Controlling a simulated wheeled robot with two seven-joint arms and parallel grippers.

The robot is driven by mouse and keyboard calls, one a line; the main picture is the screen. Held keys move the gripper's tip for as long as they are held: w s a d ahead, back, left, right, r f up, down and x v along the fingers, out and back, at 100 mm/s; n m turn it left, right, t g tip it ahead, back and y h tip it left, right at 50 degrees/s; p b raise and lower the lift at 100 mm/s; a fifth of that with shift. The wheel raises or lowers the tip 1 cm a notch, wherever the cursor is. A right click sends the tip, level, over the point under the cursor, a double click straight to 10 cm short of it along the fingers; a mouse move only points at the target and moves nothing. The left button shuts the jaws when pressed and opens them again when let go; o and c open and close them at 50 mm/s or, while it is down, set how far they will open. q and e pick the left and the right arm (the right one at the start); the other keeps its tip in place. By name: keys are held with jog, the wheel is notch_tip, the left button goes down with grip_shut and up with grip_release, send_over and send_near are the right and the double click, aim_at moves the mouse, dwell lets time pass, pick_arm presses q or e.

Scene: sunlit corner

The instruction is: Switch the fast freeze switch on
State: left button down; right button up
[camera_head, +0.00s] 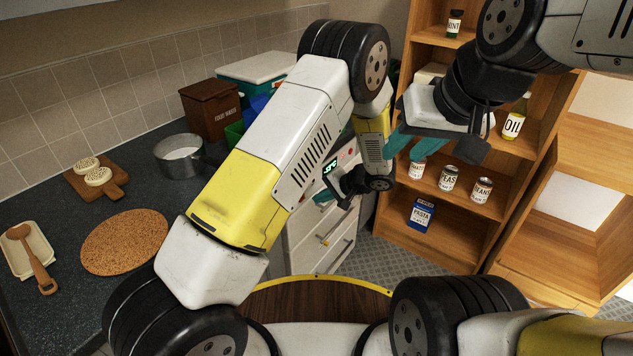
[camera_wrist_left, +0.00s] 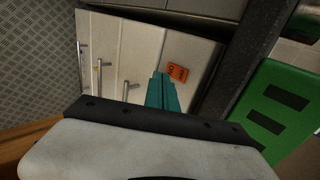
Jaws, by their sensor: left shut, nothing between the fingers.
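The white drawer unit (camera_head: 305,222) stands under the counter end, with a lit green display (camera_head: 329,165) and a small red spot (camera_head: 343,153) near its top. In the left wrist view its white front (camera_wrist_left: 140,45) carries an orange-red label or panel (camera_wrist_left: 177,71). I cannot make out the fast freeze switch itself. My left gripper (camera_head: 322,197) is shut and empty in front of the unit. In the left wrist view its teal fingers (camera_wrist_left: 162,78) point at the front, just beside the orange-red panel; contact cannot be told. My right gripper (camera_head: 410,147) is open and empty, further right.
Bar handles (camera_wrist_left: 99,72) stick out from the unit's front. A green crate (camera_wrist_left: 278,112) sits on the dark counter. A pot (camera_head: 180,157), a cork mat (camera_head: 125,241) and a brown bin (camera_head: 210,108) also stand there. A wooden shelf (camera_head: 405,232) with cans is at right.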

pick_arm(q)
jog(key=v, duration=0.9)
jog(key=shift+r, duration=0.45)
jog(key=shift+f, duration=0.1)
